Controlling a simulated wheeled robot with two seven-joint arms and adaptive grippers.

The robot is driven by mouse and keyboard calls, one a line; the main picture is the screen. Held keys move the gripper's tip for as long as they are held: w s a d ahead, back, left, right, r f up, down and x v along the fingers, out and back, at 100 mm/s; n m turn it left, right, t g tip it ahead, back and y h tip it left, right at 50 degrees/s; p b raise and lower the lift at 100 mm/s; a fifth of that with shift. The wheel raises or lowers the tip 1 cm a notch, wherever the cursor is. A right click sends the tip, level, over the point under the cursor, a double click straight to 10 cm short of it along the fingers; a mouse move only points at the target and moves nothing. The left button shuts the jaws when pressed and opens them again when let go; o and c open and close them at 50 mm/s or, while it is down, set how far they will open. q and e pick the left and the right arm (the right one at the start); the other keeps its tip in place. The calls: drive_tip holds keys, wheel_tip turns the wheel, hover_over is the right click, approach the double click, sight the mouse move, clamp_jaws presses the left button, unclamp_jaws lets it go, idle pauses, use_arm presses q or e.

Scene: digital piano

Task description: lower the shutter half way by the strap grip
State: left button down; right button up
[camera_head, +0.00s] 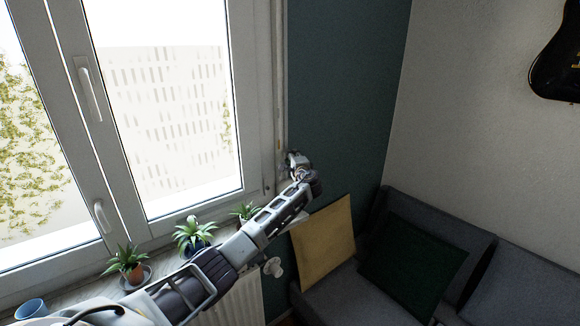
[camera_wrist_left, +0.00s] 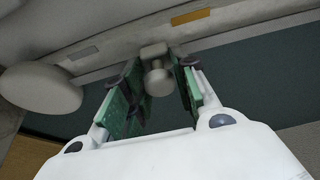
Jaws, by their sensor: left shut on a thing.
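My left gripper (camera_head: 298,165) is at the right edge of the window frame, at the end of my arm reaching up from the lower left. In the left wrist view, its green-padded fingers (camera_wrist_left: 157,92) are on either side of a small grey strap grip (camera_wrist_left: 158,80), shut on it. The grip sits against a pale strip (camera_wrist_left: 135,38) with an orange mark and a grey mark. In the head view the grip is too small and covered to make out. The window (camera_head: 165,100) shows clear glass with a building outside; no shutter is seen in its visible part. My right gripper is not in view.
Several potted plants (camera_head: 193,232) and a blue cup (camera_head: 30,308) stand on the sill, close to my arm. A radiator (camera_head: 238,300) is below. A sofa (camera_head: 440,225) with a yellow cushion (camera_head: 325,240) is at right. A large rounded grey object (camera_wrist_left: 40,90) is beside the gripper.

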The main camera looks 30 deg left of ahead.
use_arm(q)
drive_tip(key=shift+r+p, duration=0.7)
drive_tip(key=shift+r, duration=1.7)
drive_tip(key=c, duration=1.5)
unclamp_jaws()
drive_tip(key=shift+f, duration=0.1)
drive_tip(key=shift+o, duration=0.2)
drive_tip(key=v, duration=1.2)
